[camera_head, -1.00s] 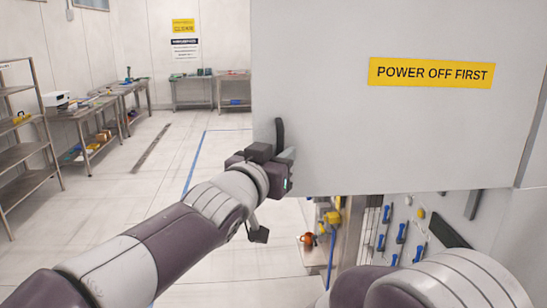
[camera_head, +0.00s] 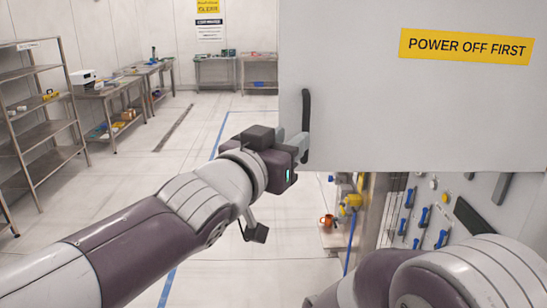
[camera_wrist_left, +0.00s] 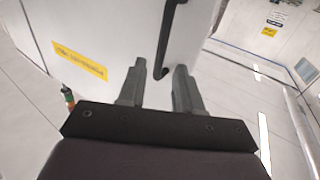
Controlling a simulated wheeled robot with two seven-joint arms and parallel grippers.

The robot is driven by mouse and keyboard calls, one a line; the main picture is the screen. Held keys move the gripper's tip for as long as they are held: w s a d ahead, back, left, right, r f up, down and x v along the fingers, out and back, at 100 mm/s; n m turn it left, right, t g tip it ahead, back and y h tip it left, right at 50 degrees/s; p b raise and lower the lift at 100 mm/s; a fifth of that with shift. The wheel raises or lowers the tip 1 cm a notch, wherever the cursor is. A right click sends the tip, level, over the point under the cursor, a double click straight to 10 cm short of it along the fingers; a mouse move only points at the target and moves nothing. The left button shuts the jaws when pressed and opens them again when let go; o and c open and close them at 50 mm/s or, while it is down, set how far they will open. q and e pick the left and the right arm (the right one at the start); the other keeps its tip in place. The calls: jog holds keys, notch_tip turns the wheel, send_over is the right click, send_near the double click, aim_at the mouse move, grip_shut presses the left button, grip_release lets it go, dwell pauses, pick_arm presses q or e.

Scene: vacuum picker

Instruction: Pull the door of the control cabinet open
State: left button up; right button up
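The control cabinet door (camera_head: 390,100) is a large pale grey panel with a yellow "POWER OFF FIRST" label (camera_head: 465,46). Its black upright handle (camera_head: 306,126) is near the door's left edge and shows almost whole. My left gripper (camera_head: 303,143) is at the lower part of the handle, on its left side. In the left wrist view the two fingers (camera_wrist_left: 160,72) are spread apart, with the lower end of the handle (camera_wrist_left: 167,40) showing between and beyond them. I cannot tell whether they touch it. My right gripper is out of view.
A metal shelf rack (camera_head: 40,135) and workbenches (camera_head: 120,88) stand at the left and back. The floor left of the door is clear.

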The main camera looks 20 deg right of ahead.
pick_arm(q)
jog(key=v, duration=0.5)
jog(key=shift+s, duration=0.1)
